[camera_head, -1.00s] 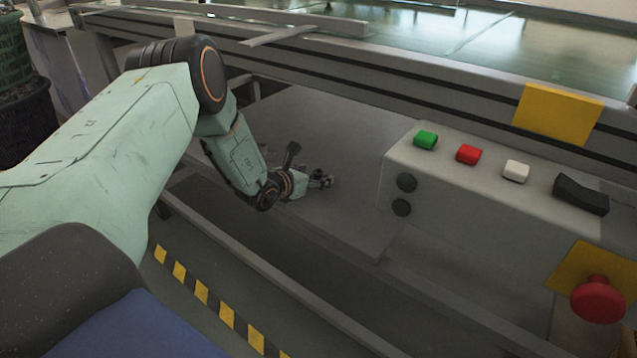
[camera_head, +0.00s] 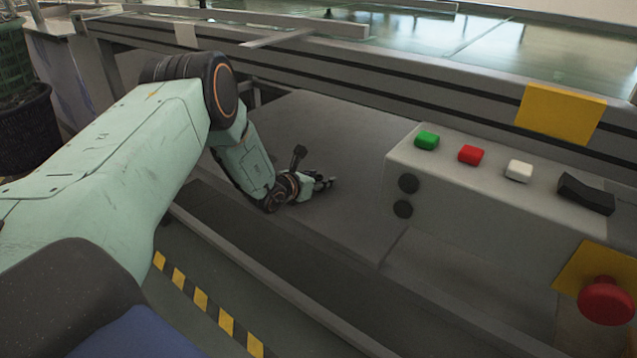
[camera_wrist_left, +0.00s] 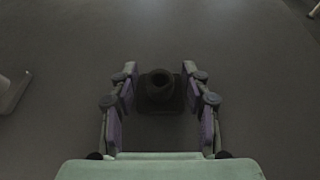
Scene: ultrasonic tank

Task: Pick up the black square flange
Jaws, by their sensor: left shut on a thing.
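The black square flange (camera_wrist_left: 159,92) is in the left wrist view, a dark square plate with a round, hollow neck facing the camera. In the head view my left gripper (camera_head: 325,183) is small, low over the grey surface in front of the tank. The flange is too small and dark there to tell from the fingers. I cannot tell whether it still touches the surface. My right gripper is in neither view.
The grey surface (camera_head: 335,135) around the gripper is largely clear. To its right stands a control box (camera_head: 455,205) with green, red and white buttons, a black switch and a red emergency stop (camera_head: 606,300). The tank frame (camera_head: 400,75) runs behind. A metal rail (camera_head: 270,285) runs in front.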

